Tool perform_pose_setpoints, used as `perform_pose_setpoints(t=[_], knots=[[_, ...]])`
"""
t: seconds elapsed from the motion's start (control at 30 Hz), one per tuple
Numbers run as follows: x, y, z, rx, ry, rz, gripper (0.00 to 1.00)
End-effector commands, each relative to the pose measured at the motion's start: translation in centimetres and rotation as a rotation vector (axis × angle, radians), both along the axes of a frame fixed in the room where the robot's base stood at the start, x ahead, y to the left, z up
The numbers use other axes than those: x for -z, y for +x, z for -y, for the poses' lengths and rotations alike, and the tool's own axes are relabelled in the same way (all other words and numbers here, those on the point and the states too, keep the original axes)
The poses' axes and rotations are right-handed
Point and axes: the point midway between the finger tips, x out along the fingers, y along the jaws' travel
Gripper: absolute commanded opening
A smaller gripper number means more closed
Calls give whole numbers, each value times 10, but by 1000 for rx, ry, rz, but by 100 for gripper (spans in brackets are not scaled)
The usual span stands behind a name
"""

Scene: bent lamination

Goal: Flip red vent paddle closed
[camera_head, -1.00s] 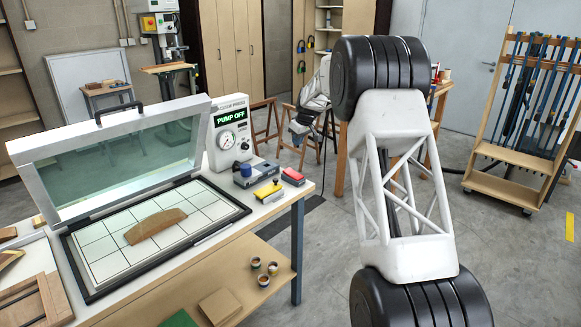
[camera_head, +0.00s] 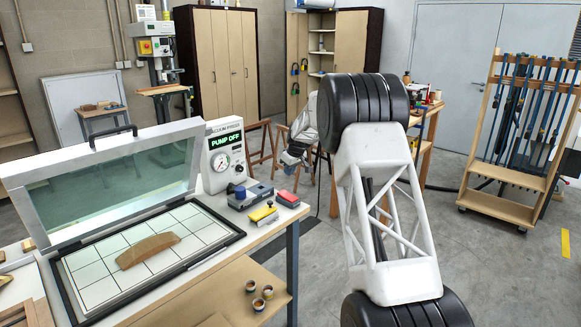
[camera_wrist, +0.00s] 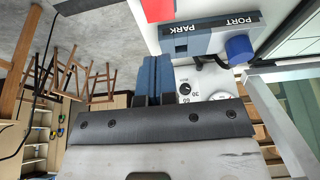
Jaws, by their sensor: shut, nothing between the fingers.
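My gripper (camera_head: 290,160) hangs right of the vacuum press box (camera_head: 225,158), above and behind the bench's right end. In the wrist view its two dark blue fingers (camera_wrist: 153,72) are together and empty. A grey-blue block (camera_wrist: 205,35) marked PORT and PARK, with a blue knob (camera_wrist: 238,49), lies beyond the fingertips, apart from them. A red piece (camera_wrist: 157,9) shows at the top edge there. In the head view a red-topped block (camera_head: 288,197) sits at the bench corner. I cannot tell which red part is the vent paddle.
The press lid (camera_head: 110,180) stands open over a gridded bed with a curved wooden piece (camera_head: 148,251) on it. The press display reads PUMP OFF. A yellow-topped block (camera_head: 263,213) lies near the bench edge. A clamp rack (camera_head: 515,175) stands right, with open floor before it.

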Motion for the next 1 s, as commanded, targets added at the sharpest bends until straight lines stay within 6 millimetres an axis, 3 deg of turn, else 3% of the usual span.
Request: perform_pose_setpoints(t=[0.6,1.0], knots=[[74,16,-16,0,0,0,0],[92,17,-18,-1,1,2,0]])
